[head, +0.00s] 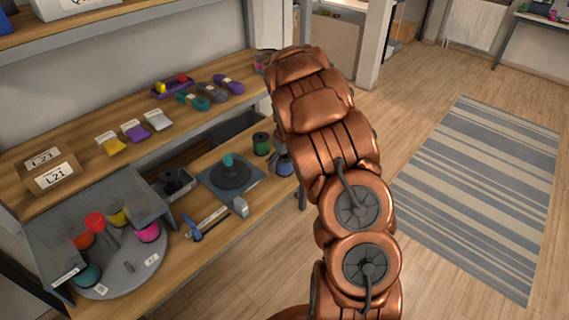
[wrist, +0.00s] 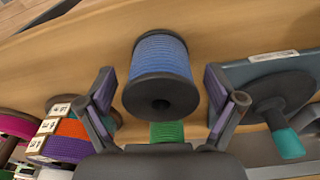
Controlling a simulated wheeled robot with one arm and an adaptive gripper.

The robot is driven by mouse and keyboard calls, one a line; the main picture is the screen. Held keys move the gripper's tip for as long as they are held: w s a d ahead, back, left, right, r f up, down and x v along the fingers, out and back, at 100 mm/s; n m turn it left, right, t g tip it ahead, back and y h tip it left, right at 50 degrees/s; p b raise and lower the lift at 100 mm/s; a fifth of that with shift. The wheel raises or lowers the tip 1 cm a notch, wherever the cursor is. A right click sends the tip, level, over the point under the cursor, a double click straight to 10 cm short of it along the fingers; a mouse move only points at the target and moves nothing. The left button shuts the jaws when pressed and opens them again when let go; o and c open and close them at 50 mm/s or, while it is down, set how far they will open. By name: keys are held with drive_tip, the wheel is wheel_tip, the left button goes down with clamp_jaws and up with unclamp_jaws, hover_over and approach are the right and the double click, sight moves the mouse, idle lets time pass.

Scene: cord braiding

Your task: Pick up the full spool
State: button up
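A blue spool (wrist: 162,62) with dark flanges, wound thick with cord, lies in the wrist view between and just beyond my fingertips. My gripper (wrist: 165,95) is open, one finger to each side of the spool; whether either finger touches it I cannot tell. A green spool (wrist: 166,131) shows below it, partly hidden by my gripper. In the head view the green spool (head: 261,143) stands on the wooden bench, with the blue spool (head: 284,164) beside my arm, partly covered. My gripper is hidden behind my copper arm there.
A dark round disc with a teal peg (head: 230,170) sits on a grey plate left of the spools. A grey round stand (head: 125,272) holds several coloured spools at the bench's left. A shelf (head: 100,160) with cord bundles runs above. Striped rug and open floor lie right.

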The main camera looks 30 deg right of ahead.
drive_tip(key=c, duration=1.2)
drive_tip(key=shift+r+b, duration=0.85)
drive_tip(key=shift+r, duration=0.9)
drive_tip(key=s+a+b, duration=0.1)
drive_tip(key=s+a, duration=0.2)
drive_tip(key=s, duration=0.1)
drive_tip(key=s+a+r+b, duration=0.1)
drive_tip(key=s+a, duration=0.2)
drive_tip(key=s, duration=0.1)
drive_tip(key=s+a+b, duration=0.1)
drive_tip(key=s+a, duration=0.3)
drive_tip(key=shift+s+a+r+b, duration=0.1)
drive_tip(key=shift+s+r+b, duration=0.15)
drive_tip(key=shift+b, duration=0.15)
